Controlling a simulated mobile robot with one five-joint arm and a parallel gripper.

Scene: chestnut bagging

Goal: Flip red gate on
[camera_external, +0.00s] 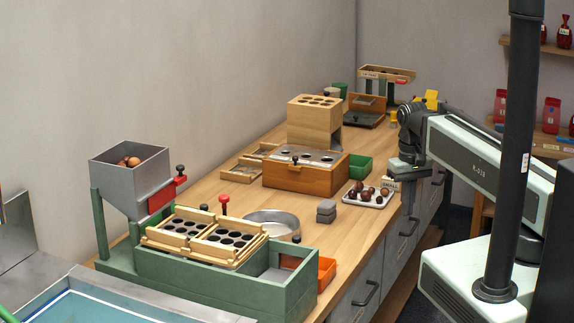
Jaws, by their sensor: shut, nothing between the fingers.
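The red gate (160,197) sits on the right face of the grey metal hopper (112,175) at the left, just below its body. A black knob (181,169) stands at the gate's upper right end. A few brown chestnuts (130,161) lie in the hopper. My gripper (407,205) points down at the right, by the counter's front edge and beside a white tray of chestnuts. It is shut and empty, far from the red gate.
A green frame (180,275) with wooden hole trays (205,237) stands below the hopper.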

